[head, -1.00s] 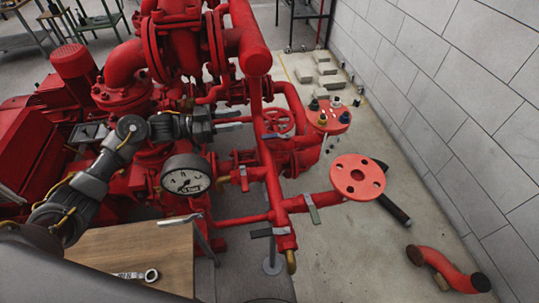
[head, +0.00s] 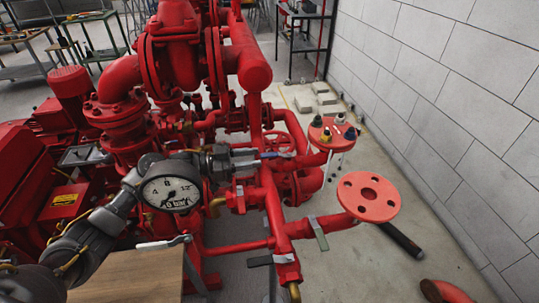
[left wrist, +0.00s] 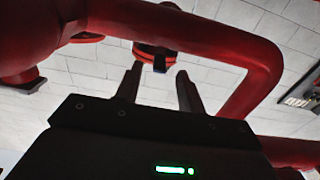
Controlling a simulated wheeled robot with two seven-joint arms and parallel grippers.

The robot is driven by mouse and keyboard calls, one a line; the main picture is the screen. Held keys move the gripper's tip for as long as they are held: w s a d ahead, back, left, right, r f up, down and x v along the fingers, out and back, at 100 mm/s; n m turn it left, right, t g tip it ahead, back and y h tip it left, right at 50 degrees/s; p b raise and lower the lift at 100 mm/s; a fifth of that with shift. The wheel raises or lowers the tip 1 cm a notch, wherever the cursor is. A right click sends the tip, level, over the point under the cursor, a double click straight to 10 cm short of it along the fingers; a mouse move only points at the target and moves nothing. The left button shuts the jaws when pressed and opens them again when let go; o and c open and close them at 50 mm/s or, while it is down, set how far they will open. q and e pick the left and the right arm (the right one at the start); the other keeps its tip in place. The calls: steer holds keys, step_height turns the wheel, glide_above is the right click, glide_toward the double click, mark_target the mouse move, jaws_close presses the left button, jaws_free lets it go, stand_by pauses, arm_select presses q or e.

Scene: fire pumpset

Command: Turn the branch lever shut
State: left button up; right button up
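A grey lever (head: 319,233) sits on the short red branch pipe leading to the round flange (head: 369,196), lying across that pipe in the head view. A darker lever (head: 262,260) sticks out left near the lower end of the same red pipework. I cannot tell for certain which is the branch lever. My left gripper (head: 262,156) points right, above and behind the pressure gauge, apart from both levers. In the left wrist view its two fingers (left wrist: 158,90) stand apart with nothing between them, before a red pipe. My right gripper is not in view.
The pressure gauge (head: 171,193) stands in front of my left wrist. A flange with coloured caps (head: 331,133) and a handwheel (head: 279,140) are beyond the gripper. The grey block wall (head: 450,90) bounds the right.

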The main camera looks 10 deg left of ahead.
mark_target(269, 154)
arm_select(q)
steer(key=x, duration=0.5)
steer(key=shift+w+d, duration=0.15)
steer(key=shift+d, duration=0.2)
steer(key=shift+c, duration=0.3)
jaws_close()
